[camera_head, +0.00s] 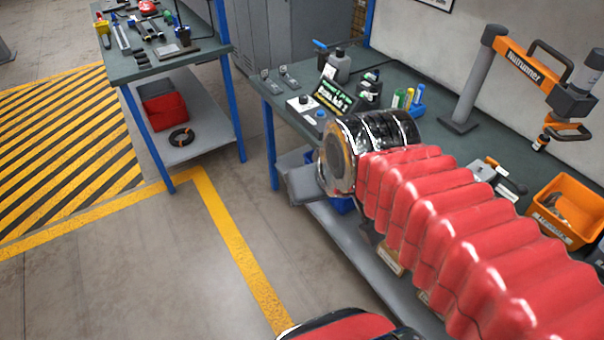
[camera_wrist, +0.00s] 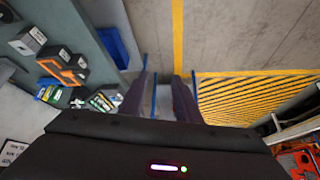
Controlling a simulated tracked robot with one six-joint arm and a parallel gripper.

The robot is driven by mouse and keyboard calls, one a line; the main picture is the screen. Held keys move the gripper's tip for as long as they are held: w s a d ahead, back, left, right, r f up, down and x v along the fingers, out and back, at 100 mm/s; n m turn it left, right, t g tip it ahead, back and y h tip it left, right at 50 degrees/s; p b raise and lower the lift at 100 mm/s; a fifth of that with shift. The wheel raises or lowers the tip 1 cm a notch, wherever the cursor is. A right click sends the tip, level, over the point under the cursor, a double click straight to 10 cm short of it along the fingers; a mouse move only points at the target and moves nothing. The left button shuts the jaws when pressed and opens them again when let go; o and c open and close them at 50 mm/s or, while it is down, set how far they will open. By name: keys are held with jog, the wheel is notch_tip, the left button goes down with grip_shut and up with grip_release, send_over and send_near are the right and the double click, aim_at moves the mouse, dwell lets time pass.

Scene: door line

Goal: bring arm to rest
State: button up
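My arm reaches up and left from the lower right in the head view, with a red ribbed sleeve ending at a black cylindrical joint. My gripper (camera_wrist: 161,84) shows in the wrist view with two dark fingers apart and nothing visible between them. It is open and empty. Past the fingertips I see the floor and a yellow line. In the head view I cannot make out the fingers; the arm in front may hide them.
A workbench (camera_head: 462,147) with tools, an orange bin (camera_head: 565,211) and an orange nutrunner arm (camera_head: 533,68) stands beside and behind my arm. A second bench (camera_head: 145,68) stands at the upper left. Hatched floor (camera_head: 65,150) and bare floor lie to the left.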

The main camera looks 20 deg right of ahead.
jog(key=shift+s+a+f, duration=0.15)
jog(key=shift+s, duration=0.45)
jog(key=shift+s+a+f, duration=0.1)
jog(key=shift+s, duration=0.5)
